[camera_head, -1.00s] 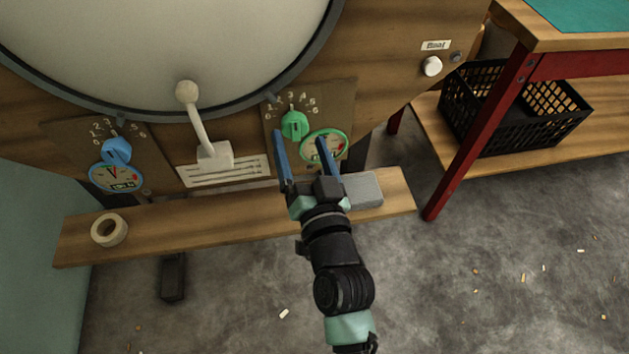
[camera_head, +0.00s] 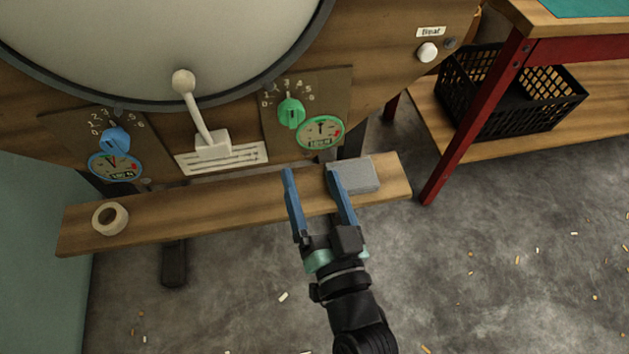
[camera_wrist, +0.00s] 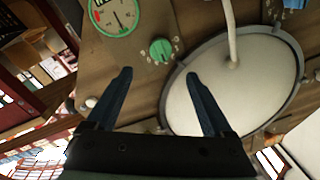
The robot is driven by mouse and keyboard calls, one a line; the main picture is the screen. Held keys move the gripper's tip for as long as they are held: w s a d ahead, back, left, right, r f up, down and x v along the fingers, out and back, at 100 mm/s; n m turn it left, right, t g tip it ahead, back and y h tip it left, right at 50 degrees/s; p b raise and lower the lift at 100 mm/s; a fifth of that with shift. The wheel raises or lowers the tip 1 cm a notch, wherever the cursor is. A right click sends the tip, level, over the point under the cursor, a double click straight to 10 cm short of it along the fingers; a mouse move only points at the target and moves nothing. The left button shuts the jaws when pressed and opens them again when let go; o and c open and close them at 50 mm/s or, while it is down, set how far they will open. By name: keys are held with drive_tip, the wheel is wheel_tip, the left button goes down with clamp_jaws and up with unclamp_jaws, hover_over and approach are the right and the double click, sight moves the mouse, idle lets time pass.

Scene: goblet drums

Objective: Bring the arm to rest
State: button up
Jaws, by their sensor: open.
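My gripper (camera_head: 310,178) is open and empty, with its two blue fingers apart in front of the shelf and below the green knob. The green knob (camera_head: 291,113) and the green-rimmed gauge (camera_head: 319,133) sit on a panel at the right of the wooden front, clear of the fingers. In the wrist view, my gripper (camera_wrist: 158,80) shows both fingertips with nothing between them. The green knob (camera_wrist: 161,50) and the gauge (camera_wrist: 117,14) lie beyond the fingertips there.
A narrow wooden shelf (camera_head: 240,202) holds a tape roll (camera_head: 110,218) and a grey block (camera_head: 356,173). A white lever (camera_head: 198,115) and a blue knob (camera_head: 116,140) are on the front. A red-legged table (camera_head: 470,120) and black crate (camera_head: 510,95) stand right. Floor below is open.

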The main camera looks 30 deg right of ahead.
idle(0.3)
drive_tip(key=w+a+r+n+t+y, duration=0.1)
drive_tip(key=w+a+r+n+t, duration=0.2)
drive_tip(key=r, duration=0.7)
drive_tip(key=w+a+r+n+t+y, duration=0.15)
drive_tip(key=a+r, duration=0.25)
drive_tip(key=r, duration=0.6)
drive_tip(key=w+a+r+n+t+y, duration=0.1)
drive_tip(key=w+a+r, duration=0.3)
drive_tip(key=r, duration=0.6)
drive_tip(key=s+a+r+n+t, duration=0.1)
drive_tip(key=s+r, duration=0.2)
drive_tip(key=r, duration=0.3)
drive_tip(key=s+a+r+n+t+p, duration=0.1)
drive_tip(key=s+r, duration=0.1)
drive_tip(key=r, duration=0.4)
drive_tip(key=s+a+r+t, duration=0.1)
drive_tip(key=s+r+t, duration=0.15)
drive_tip(key=r, duration=0.35)
wheel_tip(320, 180, up, 39)
drive_tip(key=p, duration=3.8)
drive_tip(key=shift+s+d+f+g, duration=0.15)
drive_tip(key=shift+s+f+g, duration=0.05)
drive_tip(key=shift+g, duration=0.1)
drive_tip(key=shift+f, duration=0.1)
